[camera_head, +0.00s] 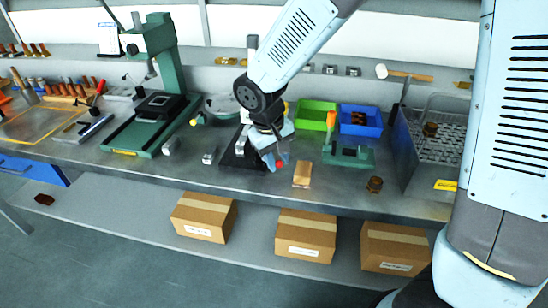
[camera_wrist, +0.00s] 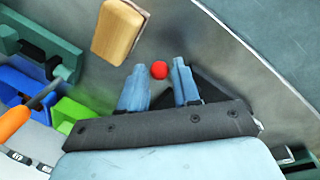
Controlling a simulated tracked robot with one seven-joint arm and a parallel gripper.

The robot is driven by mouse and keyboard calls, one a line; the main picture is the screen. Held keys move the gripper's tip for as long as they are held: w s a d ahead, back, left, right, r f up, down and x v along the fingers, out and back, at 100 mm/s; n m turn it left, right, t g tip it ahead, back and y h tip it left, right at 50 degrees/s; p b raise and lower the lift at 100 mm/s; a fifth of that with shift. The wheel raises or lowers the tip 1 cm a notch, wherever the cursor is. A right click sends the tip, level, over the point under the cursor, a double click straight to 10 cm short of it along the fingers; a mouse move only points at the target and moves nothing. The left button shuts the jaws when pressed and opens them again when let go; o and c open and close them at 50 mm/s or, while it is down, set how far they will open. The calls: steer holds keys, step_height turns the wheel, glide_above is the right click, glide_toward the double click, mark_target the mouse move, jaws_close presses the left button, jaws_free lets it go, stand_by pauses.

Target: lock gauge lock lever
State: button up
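A red ball knob (camera_wrist: 159,70) shows in the wrist view, at or just beyond my fingertips and in line with the gap between them. In the head view a bit of red (camera_head: 281,164) shows beside my gripper (camera_head: 272,150). In the wrist view my gripper (camera_wrist: 160,68) has its two blue fingers spread apart with nothing clasped between them. A dark gauge stand base (camera_head: 240,156) sits on the bench behind and left of my gripper. My gripper and wrist hide much of the stand, and the lever's arm behind the knob cannot be made out.
A wooden block (camera_head: 302,174) lies right of my gripper; it also shows in the wrist view (camera_wrist: 117,32). A large green stand (camera_head: 157,98) is left.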

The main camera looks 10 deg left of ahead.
jaws_close()
steer(key=shift+w+d+n+y, duration=0.15)
steer(key=shift+w+n, duration=0.2)
steer(key=shift+n, duration=0.4)
steer(key=shift+w+d+n+y, duration=0.15)
steer(key=shift+w+n, duration=0.2)
steer(key=shift+n, duration=0.4)
steer(key=shift+a, duration=0.1)
steer(key=shift+o, duration=1.5)
jaws_free()
steer(key=shift+o, duration=0.4)
steer(key=shift+r, duration=0.1)
step_height(320, 180, up, 13)
steer(key=s+a, duration=0.1)
steer(key=s, duration=0.1)
steer(key=shift+a+r, duration=0.15)
steer(key=shift+a, duration=0.15)
